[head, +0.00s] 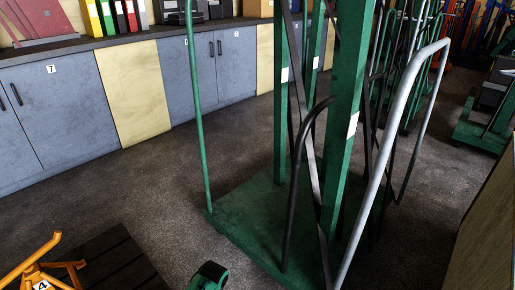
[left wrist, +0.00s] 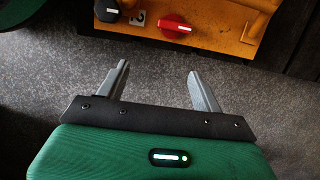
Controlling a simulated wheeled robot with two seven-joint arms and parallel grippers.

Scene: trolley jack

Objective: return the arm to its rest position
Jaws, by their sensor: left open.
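My left gripper (left wrist: 157,72) shows in the left wrist view, with its two grey fingers wide apart and nothing between them. Beyond the fingertips, at the top of that view, lies an orange jack part (left wrist: 222,28). A gap of grey floor shows between the fingers and the orange part. In the head view, orange metalwork (head: 42,262) with a tag marked 4 shows at the bottom left, cut off by the frame edge. My right gripper is in neither view.
A green trolley (head: 250,215) with tall posts and bent handles fills the middle of the head view. Grey cabinets (head: 60,110) line the back left. A dark slatted platform (head: 115,262) lies near the orange metalwork. Bare floor (head: 165,215) lies between cabinets and trolley.

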